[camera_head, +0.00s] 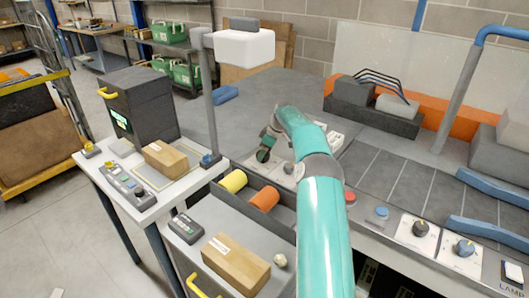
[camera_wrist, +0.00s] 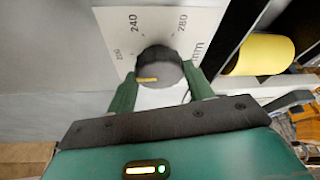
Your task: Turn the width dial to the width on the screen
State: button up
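The width dial (camera_wrist: 160,68) is a dark round knob with a yellow mark at its lower left, on a white scale plate (camera_wrist: 112,24). The plate reads 200, 240, 280 and mm; the yellow mark lies on the 200 side. My gripper (camera_wrist: 160,78) has one green finger on each side of the knob, close to its edges; whether both touch it is unclear. In the head view my gripper (camera_head: 267,146) is over the back bench. A dark machine (camera_head: 140,102) at the left has a small lit screen (camera_head: 121,120), too small to read.
Two more dials (camera_head: 420,228) (camera_head: 465,248) sit on white plates at the front right. A red button (camera_head: 350,198) and a blue button (camera_head: 381,212) are beside my arm. Yellow (camera_head: 233,181) and orange (camera_head: 264,198) rolls and a cardboard box (camera_head: 236,264) are nearby.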

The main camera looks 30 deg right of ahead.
jog(key=shift+c, duration=0.8)
jog(key=m+h, duration=0.1)
jog(key=m, duration=0.1)
jog(key=m+h, duration=0.1)
jog(key=m, duration=0.2)
jog(key=shift+a+m+t, duration=0.2)
jog(key=shift+m+t, duration=0.1)
jog(key=m+h, duration=0.1)
jog(key=m, duration=0.2)
jog(key=m+h, duration=0.1)
jog(key=m, duration=0.2)
jog(key=shift+a+h, duration=0.1)
jog(key=shift+h, duration=0.2)
jog(key=o, duration=1)
